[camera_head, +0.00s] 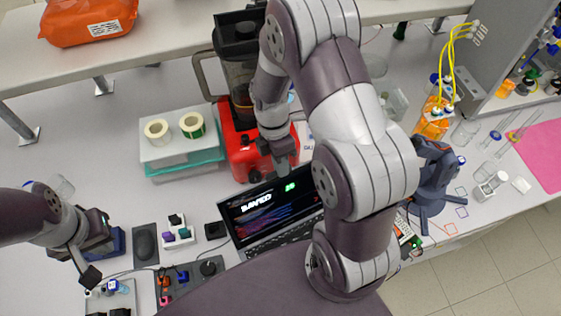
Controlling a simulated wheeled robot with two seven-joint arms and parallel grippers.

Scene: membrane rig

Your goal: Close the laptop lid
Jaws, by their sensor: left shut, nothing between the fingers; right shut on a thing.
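The laptop (266,218) stands open on the bench in the middle of the view. Its lit screen, with white lettering, faces me, and a strip of the dark keyboard (292,236) shows below. My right arm covers the laptop's right part. My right gripper (284,170) comes down from above at the lid's top edge, with its fingers shut on the edge; the exact contact is small and partly hidden. My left gripper (91,276) is shut and empty at the lower left, well away from the laptop.
A red and black blender (238,155) stands close behind the laptop. White and teal boxes (183,158) with tape rolls lie at its left. An orange bottle (432,122) stands at the right.

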